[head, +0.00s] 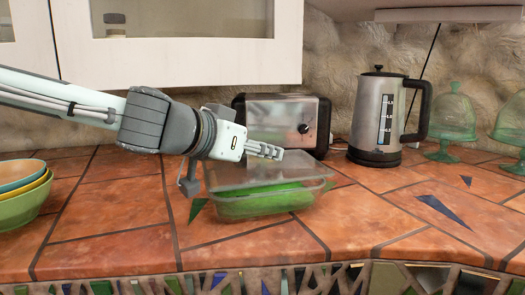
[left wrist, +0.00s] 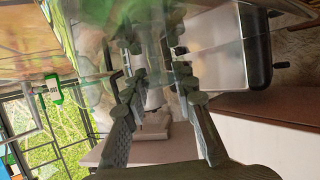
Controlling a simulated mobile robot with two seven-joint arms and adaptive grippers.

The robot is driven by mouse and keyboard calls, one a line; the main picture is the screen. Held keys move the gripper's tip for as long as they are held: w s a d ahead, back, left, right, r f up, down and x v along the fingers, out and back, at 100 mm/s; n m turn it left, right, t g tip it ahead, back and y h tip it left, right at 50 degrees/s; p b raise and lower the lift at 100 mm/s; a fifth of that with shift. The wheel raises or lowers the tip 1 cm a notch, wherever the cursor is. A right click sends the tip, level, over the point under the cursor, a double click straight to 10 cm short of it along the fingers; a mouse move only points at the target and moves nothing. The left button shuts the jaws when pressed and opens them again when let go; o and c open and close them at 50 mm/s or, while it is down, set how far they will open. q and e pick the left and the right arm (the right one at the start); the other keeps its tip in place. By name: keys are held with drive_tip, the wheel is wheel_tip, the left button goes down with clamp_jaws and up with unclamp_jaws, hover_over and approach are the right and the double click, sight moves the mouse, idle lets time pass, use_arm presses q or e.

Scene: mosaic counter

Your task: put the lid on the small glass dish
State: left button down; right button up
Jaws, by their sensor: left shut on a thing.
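The small glass dish (head: 264,210) stands on the tiled counter in the head view, clear-walled with something bright green (head: 268,197) inside. The clear lid (head: 300,170) is over the dish, close above its rim; I cannot tell whether it touches the rim. My left gripper (head: 268,151) reaches in from the left above the dish and is shut on the lid. In the left wrist view, the fingers (left wrist: 160,72) point up at a see-through surface, which blurs their tips. My right gripper is not in view.
A toaster (head: 285,122) stands close behind the dish. A kettle (head: 381,115) and green glass domed stands (head: 449,125) are to the right. Stacked bowls (head: 24,192) are at the left edge. The counter (head: 385,220) is clear to the right of the dish.

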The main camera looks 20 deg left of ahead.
use_arm(q)
drive_tip(key=shift+f, duration=0.1)
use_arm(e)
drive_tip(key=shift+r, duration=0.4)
use_arm(q)
drive_tip(key=shift+s+b, duration=0.1)
drive_tip(key=shift+b, duration=0.3)
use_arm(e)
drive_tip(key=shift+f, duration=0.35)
use_arm(q)
drive_tip(key=shift+f+b, duration=0.55)
drive_tip(key=shift+b, duration=0.25)
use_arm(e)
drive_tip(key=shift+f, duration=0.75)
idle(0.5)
use_arm(q)
drive_tip(key=c, duration=1.1)
unclamp_jaws()
drive_tip(key=shift+c, duration=0.2)
drive_tip(key=o, duration=0.5)
drive_tip(key=shift+c, duration=0.2)
